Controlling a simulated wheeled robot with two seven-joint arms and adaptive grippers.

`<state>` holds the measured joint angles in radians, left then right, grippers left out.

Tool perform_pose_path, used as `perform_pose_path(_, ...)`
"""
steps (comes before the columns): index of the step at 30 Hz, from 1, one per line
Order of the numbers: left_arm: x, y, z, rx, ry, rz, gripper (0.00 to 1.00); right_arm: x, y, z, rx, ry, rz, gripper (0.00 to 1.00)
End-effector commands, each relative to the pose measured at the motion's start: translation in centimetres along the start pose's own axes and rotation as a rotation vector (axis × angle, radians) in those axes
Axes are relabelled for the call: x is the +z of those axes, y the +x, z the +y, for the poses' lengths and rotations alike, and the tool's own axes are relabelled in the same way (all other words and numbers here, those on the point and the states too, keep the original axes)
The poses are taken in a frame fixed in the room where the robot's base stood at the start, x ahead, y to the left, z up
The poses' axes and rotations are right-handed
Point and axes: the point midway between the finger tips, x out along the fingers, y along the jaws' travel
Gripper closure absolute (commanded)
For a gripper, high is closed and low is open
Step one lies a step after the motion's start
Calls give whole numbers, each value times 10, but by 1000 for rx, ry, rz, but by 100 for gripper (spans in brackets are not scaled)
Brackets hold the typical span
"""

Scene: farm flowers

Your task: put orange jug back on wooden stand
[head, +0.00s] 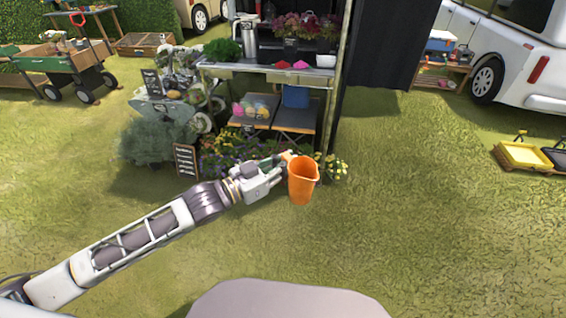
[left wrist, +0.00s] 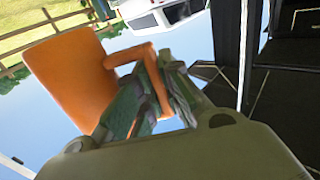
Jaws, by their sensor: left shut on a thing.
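The orange jug (head: 302,184) is held up in front of the flower stall in the head view, roughly upright with its open top showing. My left gripper (head: 284,162) is shut on the jug's handle, on the jug's left side. In the left wrist view the jug (left wrist: 75,75) appears tilted, and the dark fingers (left wrist: 152,97) close around its handle. A low wooden stand (head: 459,72) with a blue box and small items on it is at the upper right, beside the white vehicle. My right gripper is not in view.
The flower stall (head: 268,74) has a metal counter, shelves and potted flowers. A small chalkboard sign (head: 186,161) stands at its lower left. A yellow tray (head: 524,155) is at the right. Open grass lies between the jug and the wooden stand.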

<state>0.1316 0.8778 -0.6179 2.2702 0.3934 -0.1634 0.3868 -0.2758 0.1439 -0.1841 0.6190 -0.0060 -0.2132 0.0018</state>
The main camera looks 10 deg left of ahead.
Motion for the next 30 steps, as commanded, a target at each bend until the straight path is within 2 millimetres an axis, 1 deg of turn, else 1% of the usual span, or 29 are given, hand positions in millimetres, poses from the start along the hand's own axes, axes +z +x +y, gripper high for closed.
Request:
perform_pose_path(14, 9, 9, -4, 58, 3, -1, 100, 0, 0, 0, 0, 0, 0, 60)
perform_pose_path(30, 16, 20, -1, 118, 2, 2, 100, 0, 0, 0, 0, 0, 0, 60)
